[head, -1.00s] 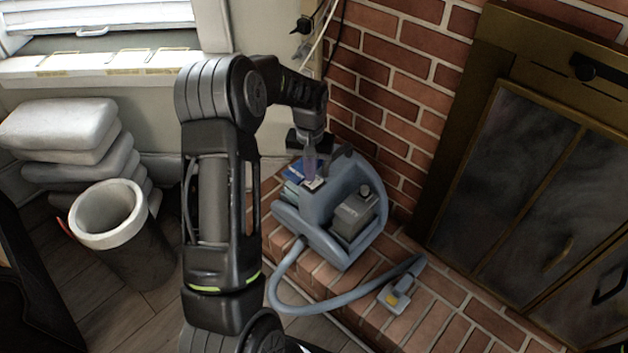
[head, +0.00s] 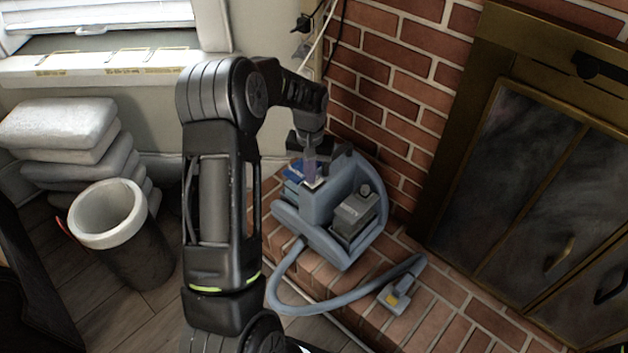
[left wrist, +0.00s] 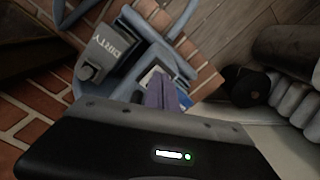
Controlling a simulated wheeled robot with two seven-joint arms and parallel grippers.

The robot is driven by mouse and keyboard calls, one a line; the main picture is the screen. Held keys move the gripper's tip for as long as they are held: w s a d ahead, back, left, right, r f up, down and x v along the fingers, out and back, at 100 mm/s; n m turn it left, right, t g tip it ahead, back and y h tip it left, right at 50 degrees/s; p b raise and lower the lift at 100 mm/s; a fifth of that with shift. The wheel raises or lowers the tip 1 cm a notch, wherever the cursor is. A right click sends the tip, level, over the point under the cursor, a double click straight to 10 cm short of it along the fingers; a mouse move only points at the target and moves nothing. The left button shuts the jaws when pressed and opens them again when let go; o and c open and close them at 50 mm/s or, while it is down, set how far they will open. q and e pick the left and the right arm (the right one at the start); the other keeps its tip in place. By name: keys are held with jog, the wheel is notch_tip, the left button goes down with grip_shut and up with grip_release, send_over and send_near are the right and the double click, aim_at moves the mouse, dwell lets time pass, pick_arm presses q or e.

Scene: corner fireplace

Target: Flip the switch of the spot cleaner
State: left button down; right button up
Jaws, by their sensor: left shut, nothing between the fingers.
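The spot cleaner (head: 318,213) is a blue-grey machine with a dark grey tank, standing on the brick hearth. In the left wrist view its tank (left wrist: 108,50) reads "DIRTY". My left gripper (head: 311,181) is shut and empty, pointing down at the rear left top of the machine, by a small white patch and a blue part (head: 292,172). In the left wrist view the purplish fingers (left wrist: 162,92) are together just over this area. I cannot tell whether they touch it. The switch itself is not clearly visible. My right gripper is not in view.
A grey hose (head: 300,308) loops over the hearth to a nozzle (head: 396,294). A brick wall (head: 392,75) and fireplace doors (head: 530,180) stand behind and right. A bin (head: 125,240) and stacked cushions (head: 60,135) are at left.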

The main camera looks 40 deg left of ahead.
pick_arm(q)
jog(key=shift+f+b, duration=0.3)
jog(key=shift+f, duration=0.2)
jog(key=shift+r, duration=0.15)
jog(key=shift+r+p, duration=2.7)
jog(key=shift+r, duration=0.7)
